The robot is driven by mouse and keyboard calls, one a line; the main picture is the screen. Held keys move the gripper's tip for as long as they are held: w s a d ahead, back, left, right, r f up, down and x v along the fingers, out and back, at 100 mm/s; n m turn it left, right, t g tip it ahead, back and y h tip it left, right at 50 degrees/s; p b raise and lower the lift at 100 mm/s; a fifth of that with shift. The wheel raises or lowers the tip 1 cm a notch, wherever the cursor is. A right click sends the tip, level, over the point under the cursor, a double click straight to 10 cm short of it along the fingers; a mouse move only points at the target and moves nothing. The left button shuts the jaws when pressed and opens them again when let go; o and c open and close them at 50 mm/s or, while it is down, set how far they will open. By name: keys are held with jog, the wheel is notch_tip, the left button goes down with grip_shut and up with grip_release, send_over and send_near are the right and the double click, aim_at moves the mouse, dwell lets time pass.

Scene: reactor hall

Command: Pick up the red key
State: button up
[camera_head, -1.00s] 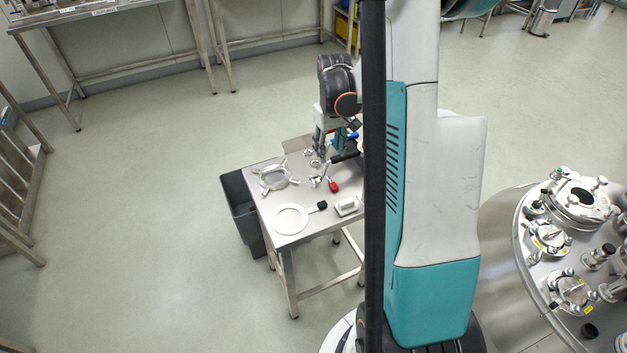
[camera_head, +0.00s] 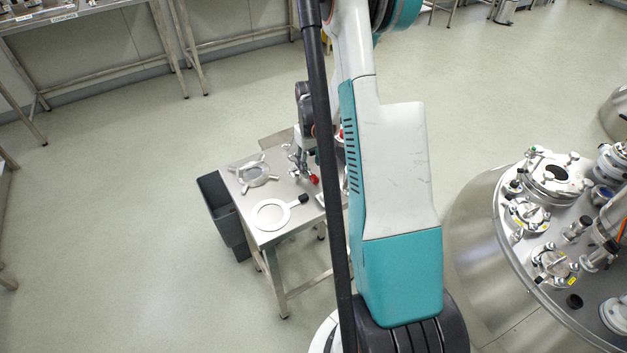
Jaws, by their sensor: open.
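The red key (camera_head: 314,179) shows as a small red piece on the right part of the small steel table (camera_head: 257,222). A metal clamp-like part lies right beside it. My gripper (camera_head: 300,158) points down over the back right of the table, just behind and left of the red key in the picture. It is open, and nothing shows between its fingers. Its fingertips are small here, and I cannot tell how high they are above the table. My own arm and a dark upright bar hide the table's right side.
A large round steel vessel (camera_head: 476,225) with fittings is on the right.

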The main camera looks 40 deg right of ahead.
aim_at(313, 176)
jog(key=f+b, duration=0.1)
jog(key=f, duration=0.1)
jog(key=f+b, duration=0.1)
jog(key=f, duration=0.1)
jog(key=shift+s+d+f, duration=0.15)
jog(key=shift+d+f, duration=0.05)
jog(key=shift+f, duration=0.1)
jog(key=shift+d+f, duration=0.1)
jog(key=shift+d, duration=0.05)
jog(key=shift+r, duration=0.2)
jog(key=c, duration=1)
